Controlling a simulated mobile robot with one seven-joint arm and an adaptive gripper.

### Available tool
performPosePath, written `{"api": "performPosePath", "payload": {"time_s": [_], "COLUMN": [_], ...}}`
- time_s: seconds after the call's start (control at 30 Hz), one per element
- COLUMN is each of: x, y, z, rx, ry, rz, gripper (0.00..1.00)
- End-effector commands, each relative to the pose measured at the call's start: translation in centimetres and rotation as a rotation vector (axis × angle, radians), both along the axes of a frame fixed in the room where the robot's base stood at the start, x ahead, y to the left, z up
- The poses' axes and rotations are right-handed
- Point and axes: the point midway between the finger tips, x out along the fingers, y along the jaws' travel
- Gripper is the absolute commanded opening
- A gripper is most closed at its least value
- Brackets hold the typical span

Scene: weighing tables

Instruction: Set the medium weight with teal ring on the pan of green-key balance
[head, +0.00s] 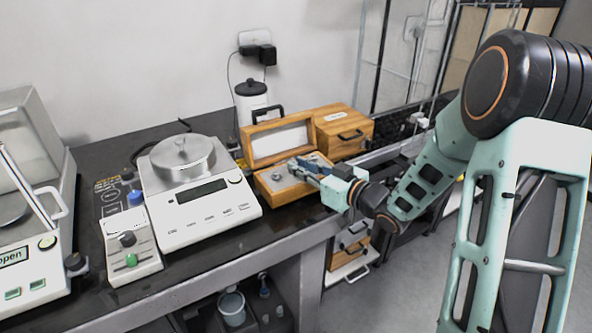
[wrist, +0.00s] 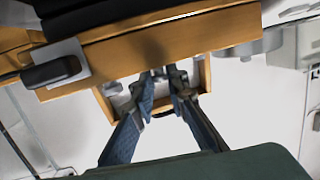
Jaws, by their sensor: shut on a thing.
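My gripper (head: 303,168) reaches into the open wooden weight box (head: 262,186). In the wrist view its blue fingers (wrist: 165,82) come together on a small metal weight, mostly hidden between the tips. I cannot make out a teal ring or its size. Another small metal weight (head: 276,177) shows in the box, left of the fingers. The balance with green keys (head: 36,284) stands at the far left, with a glass shield and a raised handle. Its pan (head: 12,208) is partly cut off by the picture edge and looks bare.
A second balance (head: 205,215) with a covered round pan stands between the box and the green-key balance. A white canister (head: 252,100) and a closed wooden box (head: 343,128) stand behind.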

Motion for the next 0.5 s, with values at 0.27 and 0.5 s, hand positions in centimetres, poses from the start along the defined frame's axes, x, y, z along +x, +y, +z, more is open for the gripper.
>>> {"api": "performPosePath", "payload": {"time_s": [0.27, 0.5], "x": [-0.14, -0.14], "y": [-0.29, -0.28], "z": [-0.40, -0.83], "rx": [0.001, 0.001], "ry": [-0.002, -0.001], "rz": [0.000, 0.000], "gripper": [0.00, 0.17]}}
